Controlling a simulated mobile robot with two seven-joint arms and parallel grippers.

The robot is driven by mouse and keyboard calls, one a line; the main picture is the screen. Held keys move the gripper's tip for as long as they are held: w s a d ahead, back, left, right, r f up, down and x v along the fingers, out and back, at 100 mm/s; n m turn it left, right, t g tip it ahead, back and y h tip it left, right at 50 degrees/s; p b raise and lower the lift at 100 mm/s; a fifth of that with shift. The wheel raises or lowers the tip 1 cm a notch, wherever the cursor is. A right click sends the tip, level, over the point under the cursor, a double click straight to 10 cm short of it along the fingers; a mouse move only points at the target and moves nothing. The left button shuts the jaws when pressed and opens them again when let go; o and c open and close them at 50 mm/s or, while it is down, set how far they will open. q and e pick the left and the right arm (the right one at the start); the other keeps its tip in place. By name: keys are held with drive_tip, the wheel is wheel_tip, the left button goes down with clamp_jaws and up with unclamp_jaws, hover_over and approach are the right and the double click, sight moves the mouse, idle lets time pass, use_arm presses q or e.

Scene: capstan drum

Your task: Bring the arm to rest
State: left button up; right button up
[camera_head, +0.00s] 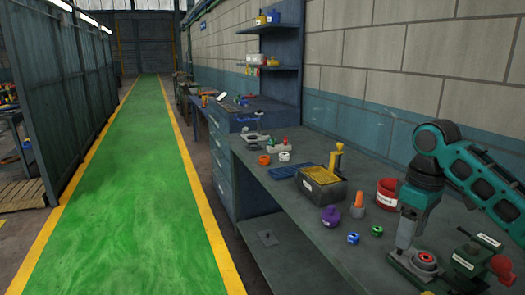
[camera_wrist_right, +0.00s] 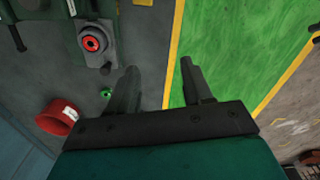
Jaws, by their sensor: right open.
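My right arm (camera_head: 485,180), teal and black, comes in from the right edge in the head view. Its right gripper (camera_head: 403,246) points down over the right part of the workbench, beside a grey fixture with a red ring (camera_head: 427,259). In the right wrist view the two fingers of the gripper (camera_wrist_right: 158,66) stand apart with nothing between them. The red ring (camera_wrist_right: 92,40) there lies to the left of the fingers, apart from them. My left gripper is not in view.
The workbench (camera_head: 300,225) carries a red tub (camera_head: 387,194), a dark box with yellow contents (camera_head: 322,182), a purple item (camera_head: 330,216) and small rings. A green machine with a red knob (camera_head: 475,258) stands right of the gripper. The green walkway (camera_head: 140,180) is clear.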

drive_tip(key=s+a+f+t+y, duration=0.15)
drive_tip(key=a+f, duration=0.25)
drive_tip(key=f, duration=0.4)
drive_tip(key=s+a+f+m+t+y, duration=0.1)
drive_tip(key=a+f+t, duration=0.1)
drive_tip(key=a+f, duration=0.45)
drive_tip(key=s+a+f+t+y, duration=0.1)
drive_tip(key=s+a+f, duration=0.15)
drive_tip(key=f, duration=0.65)
drive_tip(key=s+f+m+t, duration=0.2)
drive_tip(key=s+t, duration=0.1)
drive_tip(key=s, duration=0.5)
drive_tip(key=s+d+f+m+t+h, duration=0.1)
drive_tip(key=s+f+t, duration=0.2)
drive_tip(key=s, duration=0.5)
drive_tip(key=shift+s+d+f+m, duration=0.2)
drive_tip(key=shift+f+m, duration=0.05)
drive_tip(key=shift+m, duration=0.15)
drive_tip(key=shift+h, duration=0.25)
